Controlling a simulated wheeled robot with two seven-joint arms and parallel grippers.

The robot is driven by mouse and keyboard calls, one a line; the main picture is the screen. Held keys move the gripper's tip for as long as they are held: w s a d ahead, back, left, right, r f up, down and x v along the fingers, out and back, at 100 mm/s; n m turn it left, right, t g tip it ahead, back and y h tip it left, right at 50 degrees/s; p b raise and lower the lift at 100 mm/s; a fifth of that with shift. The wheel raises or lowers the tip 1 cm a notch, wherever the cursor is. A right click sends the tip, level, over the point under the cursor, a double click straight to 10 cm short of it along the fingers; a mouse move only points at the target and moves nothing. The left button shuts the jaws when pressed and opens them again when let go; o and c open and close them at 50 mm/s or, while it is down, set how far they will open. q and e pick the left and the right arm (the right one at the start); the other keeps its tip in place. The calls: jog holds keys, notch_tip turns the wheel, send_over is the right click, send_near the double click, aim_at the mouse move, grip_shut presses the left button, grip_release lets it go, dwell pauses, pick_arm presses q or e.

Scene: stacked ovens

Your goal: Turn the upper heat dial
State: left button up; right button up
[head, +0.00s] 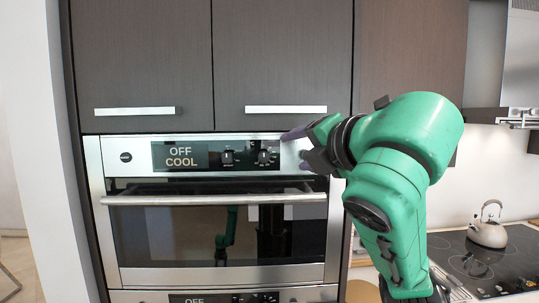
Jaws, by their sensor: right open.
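The upper oven (330,225) has a black control panel whose display (181,156) reads "OFF COOL". Two dark dials sit right of the display, a left dial (227,157) and a right dial (263,156). Their labels are too small to read, so I cannot tell which one sets the heat. My right gripper (295,151) is open and empty at the panel's right end. Its purple fingers point left, just right of the right dial and apart from it in the picture. The depth gap is hard to judge. My left gripper is not in view.
A long horizontal door handle (215,199) runs below the panel. Cabinets with bar handles (286,109) are above. The lower oven's display (194,299) shows at the bottom edge. A kettle (488,228) stands on the cooktop (500,265) at right.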

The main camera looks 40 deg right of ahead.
send_near(265, 157)
jog(key=p+x, duration=0.3)
jog(key=x, duration=0.5)
jog(key=shift+w+d, duration=0.25)
jog(key=shift+w, duration=0.05)
jog(key=shift+w+f, duration=0.2)
jog(key=shift+w, duration=0.2)
grip_shut()
